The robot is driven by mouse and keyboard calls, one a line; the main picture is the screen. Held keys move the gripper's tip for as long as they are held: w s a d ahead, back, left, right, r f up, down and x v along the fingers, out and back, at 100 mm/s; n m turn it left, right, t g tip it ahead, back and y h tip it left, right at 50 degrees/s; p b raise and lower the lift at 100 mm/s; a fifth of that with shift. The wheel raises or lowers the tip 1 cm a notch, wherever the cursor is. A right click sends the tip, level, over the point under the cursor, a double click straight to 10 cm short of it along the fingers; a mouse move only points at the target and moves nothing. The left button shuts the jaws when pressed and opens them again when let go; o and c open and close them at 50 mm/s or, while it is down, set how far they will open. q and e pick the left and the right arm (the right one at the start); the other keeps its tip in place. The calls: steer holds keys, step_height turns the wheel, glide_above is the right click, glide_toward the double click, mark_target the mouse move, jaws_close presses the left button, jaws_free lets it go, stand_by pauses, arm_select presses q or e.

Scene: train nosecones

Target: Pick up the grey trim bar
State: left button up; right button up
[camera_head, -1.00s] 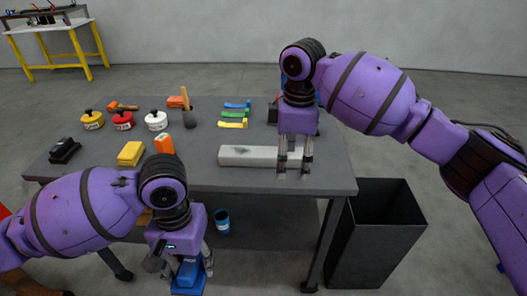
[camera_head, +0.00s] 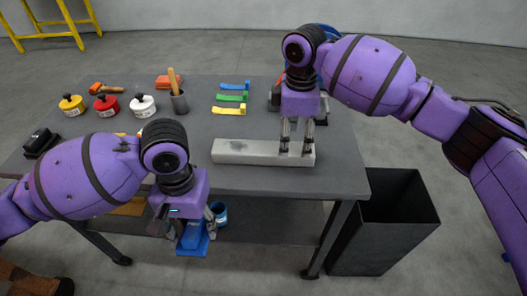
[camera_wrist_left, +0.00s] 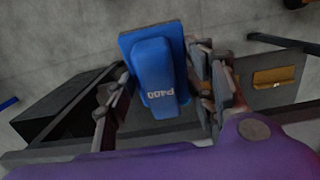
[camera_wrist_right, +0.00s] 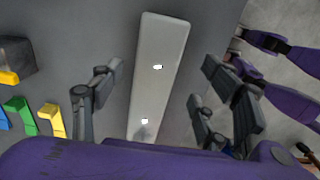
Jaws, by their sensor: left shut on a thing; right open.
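The grey trim bar (camera_head: 240,152) is a long pale block lying flat on the dark table, near its front edge. In the right wrist view the bar (camera_wrist_right: 162,60) runs lengthwise between my right gripper's fingers. My right gripper (camera_head: 296,150) is open over the bar's right part, with a gap on both sides in the wrist view (camera_wrist_right: 160,68). My left gripper (camera_head: 194,236) is shut on a blue block (camera_wrist_left: 160,75) marked P400. It holds the block in front of the table, below the tabletop's front edge in the head view.
Yellow (camera_head: 72,105), red (camera_head: 107,106) and white (camera_head: 143,106) pots stand at the table's left. A cup with a handle (camera_head: 179,100) and blue, green and yellow pieces (camera_head: 231,97) lie behind the bar. An open black bin (camera_head: 385,225) stands right of the table.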

mark_target(292, 148)
arm_select(q)
steer(key=shift+w, duration=0.1)
arm_select(e)
steer(key=f, duration=0.5)
steer(key=shift+w+a+f, duration=0.15)
steer(key=shift+w+f, duration=0.05)
steer(key=shift+f, duration=0.15)
steer(key=c, duration=1.6)
steer(key=shift+c, duration=0.2)
arm_select(q)
steer(key=shift+r, duration=0.15)
arm_select(e)
steer(key=shift+r, duration=0.15)
